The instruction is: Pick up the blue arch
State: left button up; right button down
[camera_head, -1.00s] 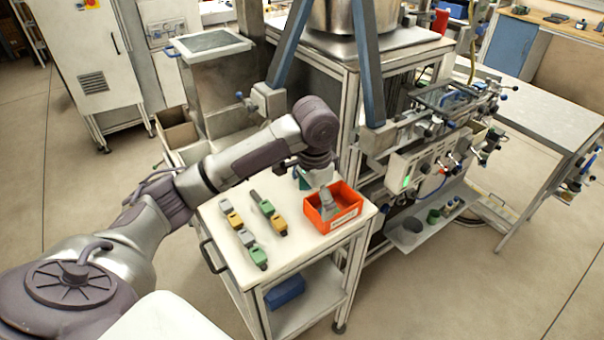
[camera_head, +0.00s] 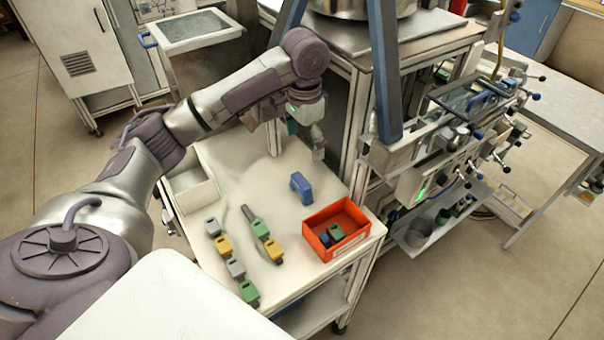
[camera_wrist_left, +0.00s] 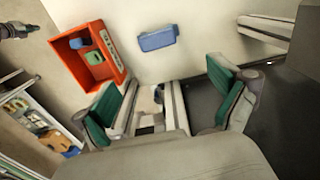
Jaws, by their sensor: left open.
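My right gripper is not in view.
An orange bin (camera_head: 315,243) right of the arch holds green and blue pieces. Several grey, green and yellow pieces lie in rows at the front left, such as a yellow one (camera_head: 274,250). A white tray (camera_head: 196,196) is at left. A blue-grey post (camera_head: 384,80) rises behind the cart.

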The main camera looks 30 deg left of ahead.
pick_arm(q)
jog(key=p, duration=0.1)
send_over(301, 179)
jog(key=f, duration=0.6)
jog(key=shift+d+f, duration=0.35)
jog(key=shift+f, duration=0.3)
jog(key=f, duration=0.1)
jog(key=f+p, duration=0.2)
jog(key=f, duration=0.1)
jog(key=shift+s+a, duration=0.1)
jog(key=shift+a, duration=0.2)
jog(key=shift+f, duration=0.6)
jog(key=c, duration=1.4)
jog(key=shift+r, duration=0.15)
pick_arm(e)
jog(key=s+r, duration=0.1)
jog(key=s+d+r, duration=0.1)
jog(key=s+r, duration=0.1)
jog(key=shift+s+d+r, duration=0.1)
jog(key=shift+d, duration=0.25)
